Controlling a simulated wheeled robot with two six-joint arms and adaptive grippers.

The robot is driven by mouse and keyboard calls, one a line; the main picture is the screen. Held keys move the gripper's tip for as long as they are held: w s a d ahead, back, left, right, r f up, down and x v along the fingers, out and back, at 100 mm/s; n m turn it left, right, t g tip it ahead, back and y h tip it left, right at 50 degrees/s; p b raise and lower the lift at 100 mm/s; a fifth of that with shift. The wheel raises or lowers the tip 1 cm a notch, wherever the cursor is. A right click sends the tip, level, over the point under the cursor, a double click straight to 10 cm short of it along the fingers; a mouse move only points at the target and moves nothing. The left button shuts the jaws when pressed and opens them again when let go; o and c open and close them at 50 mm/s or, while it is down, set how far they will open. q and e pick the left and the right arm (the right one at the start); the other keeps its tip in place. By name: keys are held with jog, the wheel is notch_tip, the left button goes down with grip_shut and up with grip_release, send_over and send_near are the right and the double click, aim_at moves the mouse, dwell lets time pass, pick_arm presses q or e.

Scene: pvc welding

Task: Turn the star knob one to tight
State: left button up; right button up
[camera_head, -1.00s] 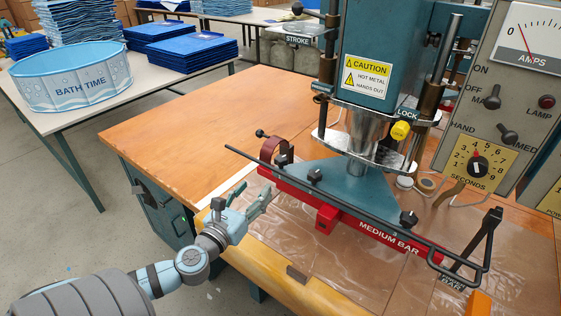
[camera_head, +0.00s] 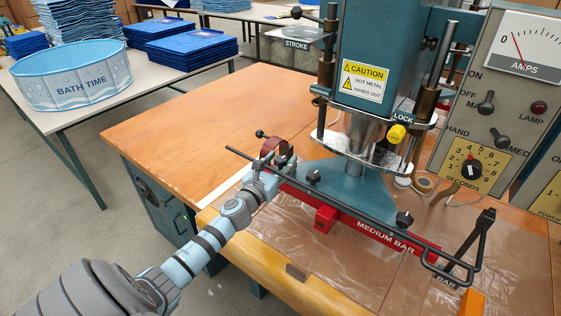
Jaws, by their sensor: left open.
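A black star knob (camera_head: 313,177) sits on the teal plate (camera_head: 335,188) above the red medium bar (camera_head: 395,242). Another black star knob (camera_head: 404,219) stands farther right along the plate. I cannot tell which one is numbered one. My left gripper (camera_head: 272,171) is open at the left end of the bar, close to a small dark fitting (camera_head: 283,155) beside the dark red ring. Its fingertips are small and partly lost against the bar and fitting, so I cannot tell whether they touch anything. My right gripper is not in view.
A long black rod (camera_head: 350,205) runs in front of the plate. The press head (camera_head: 365,75) with a yellow lock knob (camera_head: 396,134) stands above it. A control panel (camera_head: 490,110) is at right. The wooden table (camera_head: 190,125) is clear at left.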

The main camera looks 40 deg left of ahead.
pick_arm(q)
jog(key=shift+c, duration=0.4)
jog(key=c, duration=1.1)
